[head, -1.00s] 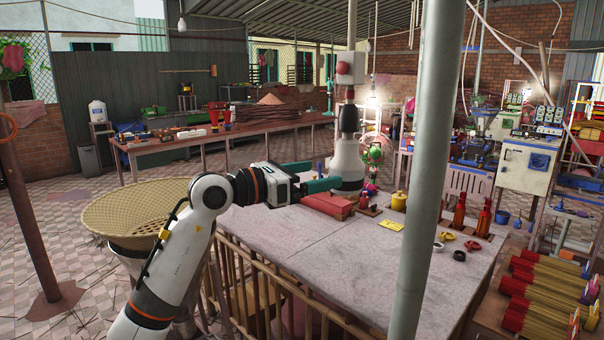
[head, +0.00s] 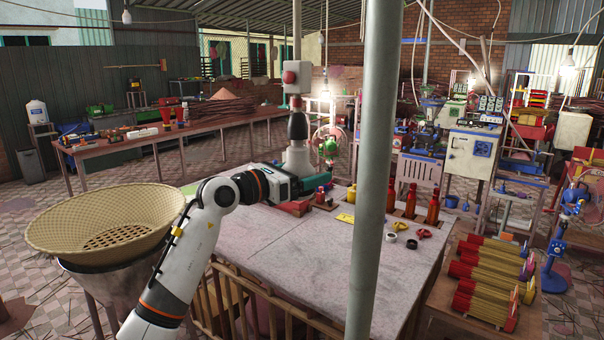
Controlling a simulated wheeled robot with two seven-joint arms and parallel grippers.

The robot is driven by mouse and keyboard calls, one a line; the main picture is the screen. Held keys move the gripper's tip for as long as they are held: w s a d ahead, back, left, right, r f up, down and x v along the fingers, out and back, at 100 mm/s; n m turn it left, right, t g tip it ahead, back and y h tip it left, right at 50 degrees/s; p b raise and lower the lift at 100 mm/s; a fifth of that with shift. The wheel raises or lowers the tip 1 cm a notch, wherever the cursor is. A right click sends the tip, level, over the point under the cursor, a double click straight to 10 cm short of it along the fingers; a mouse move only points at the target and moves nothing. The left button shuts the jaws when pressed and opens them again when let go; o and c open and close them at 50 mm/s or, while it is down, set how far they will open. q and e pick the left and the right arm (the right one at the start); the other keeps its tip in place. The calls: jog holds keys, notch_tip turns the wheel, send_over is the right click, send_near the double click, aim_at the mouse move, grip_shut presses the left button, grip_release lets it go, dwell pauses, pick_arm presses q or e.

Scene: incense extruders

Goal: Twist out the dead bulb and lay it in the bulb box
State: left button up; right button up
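My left gripper (head: 309,178) has teal fingers that look spread and empty, above the far left part of the grey table (head: 270,240). It is beside a red box (head: 295,208). An unlit bulb (head: 126,17) hangs at the upper left, far from the gripper. Lit bulbs hang in the middle (head: 324,95) and at the right (head: 568,67). I cannot tell which bulb the task means, nor pick out the bulb box. My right gripper is out of view.
A grey post (head: 375,170) stands in front of the table. A woven basket (head: 105,225) is at left. Red bottles (head: 433,207), a yellow pot (head: 351,194) and tape rolls (head: 411,243) stand on the table. Incense bundles (head: 490,285) lie at lower right. The table's near middle is clear.

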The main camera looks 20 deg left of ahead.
pick_arm(q)
jog(key=c, duration=0.7)
jog(key=shift+m+g+h+b, duration=0.5)
jog(key=shift+h+b, duration=0.1)
jog(key=shift+f+m+g+h+b, duration=0.1)
jog(key=shift+m+g+h+b, duration=0.2)
jog(key=shift+g+h+b, duration=0.15)
jog(key=shift+d, duration=0.1)
jog(key=shift+s+m+g+h+b, duration=0.1)
jog(key=shift+m+g+h+b, duration=0.2)
jog(key=shift+m+g+h, duration=0.2)
